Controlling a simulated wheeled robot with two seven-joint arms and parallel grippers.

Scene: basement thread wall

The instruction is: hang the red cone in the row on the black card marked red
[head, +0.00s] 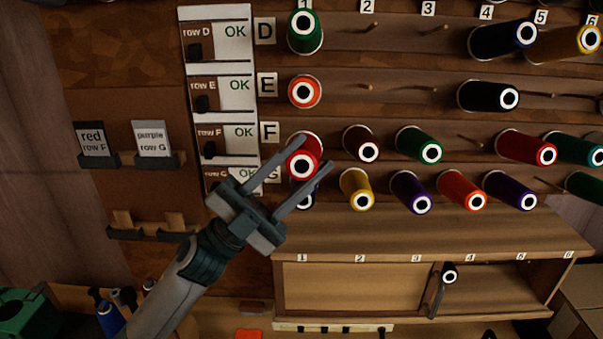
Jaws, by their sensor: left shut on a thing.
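The black card (93,146) at the left reads "red row F". The red cone (312,146) is at the left end of row F, under column 1, with its white-ringed end facing me. My left gripper (314,157) is shut on this cone, its two fingers reaching up from the lower left. The fingers partly cover the cone, and I cannot tell if it sits on its peg. The row F label (269,131) is just left of it. My right gripper is not in view.
A white card (152,138) reads "purple row G". Row F also holds a maroon cone (361,140), a green cone (415,142), an empty peg (470,141) and another red cone (522,146). A dark blue cone (305,203) is close below the gripper. A wooden ledge (420,235) juts out beneath.

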